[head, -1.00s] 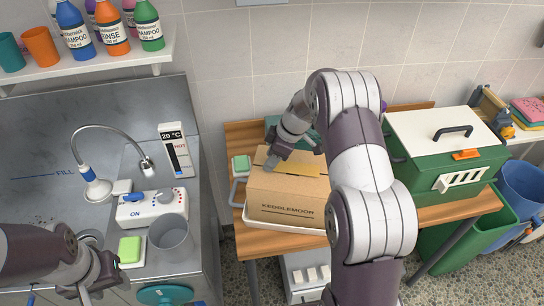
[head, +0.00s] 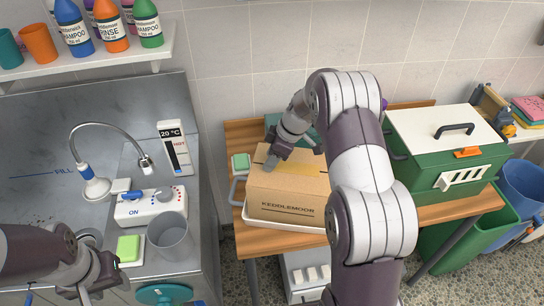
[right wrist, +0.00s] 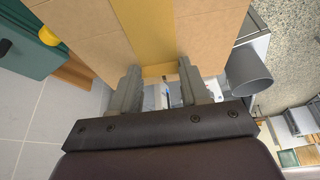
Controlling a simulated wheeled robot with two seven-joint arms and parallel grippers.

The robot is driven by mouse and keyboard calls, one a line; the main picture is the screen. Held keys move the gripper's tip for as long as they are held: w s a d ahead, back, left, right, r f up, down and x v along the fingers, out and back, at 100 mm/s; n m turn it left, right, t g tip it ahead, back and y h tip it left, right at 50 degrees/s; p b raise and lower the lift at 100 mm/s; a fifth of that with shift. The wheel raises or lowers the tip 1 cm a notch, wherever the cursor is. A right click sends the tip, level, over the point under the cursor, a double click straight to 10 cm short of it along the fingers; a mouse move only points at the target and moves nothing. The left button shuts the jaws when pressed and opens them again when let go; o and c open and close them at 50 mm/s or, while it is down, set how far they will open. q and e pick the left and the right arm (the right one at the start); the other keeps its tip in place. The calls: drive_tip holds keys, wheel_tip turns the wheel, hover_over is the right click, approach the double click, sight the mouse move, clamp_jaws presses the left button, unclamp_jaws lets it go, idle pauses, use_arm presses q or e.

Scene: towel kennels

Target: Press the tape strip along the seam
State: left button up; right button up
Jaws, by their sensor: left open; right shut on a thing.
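The cardboard box (head: 285,207) marked KEDDLEMOOR stands in a white tray on the wooden table. A yellow tape strip (head: 299,169) lies along its top; in the right wrist view the strip (right wrist: 148,28) runs down the box top to its edge, between my fingers. My right gripper (head: 271,163) is at the left end of the box top, shut on the tape strip; it also shows in the right wrist view (right wrist: 158,88). The strip's right end is hidden behind my right arm. My left gripper (head: 88,291) is open and empty, low at the left by the sink.
A green case (head: 440,165) with a white lid stands on the table's right. A grey cup (head: 170,238), green sponge (head: 128,248) and tap control (head: 150,207) are on the sink unit at left. A shelf of bottles (head: 115,62) hangs above.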

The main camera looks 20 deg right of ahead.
drive_tip(key=o, duration=1.3)
drive_tip(key=shift+c, duration=0.2)
drive_tip(key=shift+r, duration=0.1)
drive_tip(key=shift+r+p, duration=1.15)
drive_tip(key=shift+r, duration=1.3)
